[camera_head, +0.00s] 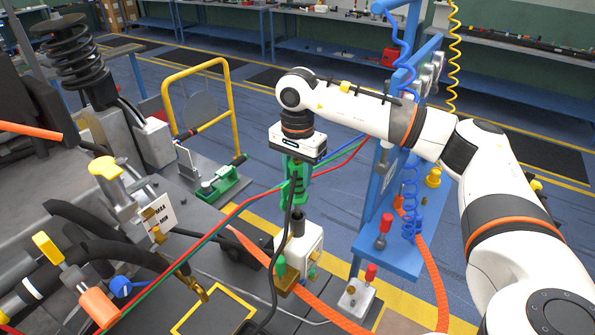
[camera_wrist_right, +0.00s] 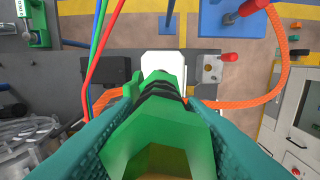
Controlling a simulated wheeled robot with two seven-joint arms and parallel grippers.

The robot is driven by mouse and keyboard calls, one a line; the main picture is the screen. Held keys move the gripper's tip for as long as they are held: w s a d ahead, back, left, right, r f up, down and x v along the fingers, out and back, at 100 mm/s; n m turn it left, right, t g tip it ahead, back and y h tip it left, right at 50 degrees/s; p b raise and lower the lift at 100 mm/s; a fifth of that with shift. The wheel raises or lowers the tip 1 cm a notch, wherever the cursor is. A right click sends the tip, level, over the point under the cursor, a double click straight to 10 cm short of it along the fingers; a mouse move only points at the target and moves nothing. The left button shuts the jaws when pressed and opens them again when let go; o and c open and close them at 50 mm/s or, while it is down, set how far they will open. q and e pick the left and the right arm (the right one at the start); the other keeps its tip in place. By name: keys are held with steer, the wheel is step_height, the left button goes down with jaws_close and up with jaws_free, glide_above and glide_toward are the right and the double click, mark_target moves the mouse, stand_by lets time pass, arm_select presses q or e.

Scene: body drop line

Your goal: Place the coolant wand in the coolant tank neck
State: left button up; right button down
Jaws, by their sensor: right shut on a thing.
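My right gripper (camera_head: 297,178) hangs downward in the middle of the head view. It is shut on a green tool with black bands, which I take to be the coolant wand; in the right wrist view the wand (camera_wrist_right: 155,125) sits between my teal fingers. A dark tip at its lower end is over a white box (camera_head: 305,245); whether it has entered the box's top I cannot tell. A pale tank marked MAX and MIN (camera_head: 158,222) stands to the left, by a yellow cap (camera_head: 104,168). Which one bears the coolant tank neck is unclear. My left gripper is out of view.
A blue stand (camera_head: 390,258) with gauges and an orange hose (camera_head: 437,285) is to the right of the white box. Red, green and black hoses run close by my gripper. A yellow rail (camera_head: 232,110) stands behind. A green clamp (camera_head: 220,183) lies to the left.

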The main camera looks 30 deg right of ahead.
steer(key=shift+f, duration=0.25)
steer(key=c, duration=0.9)
jaws_free()
steer(key=shift+r, duration=0.15)
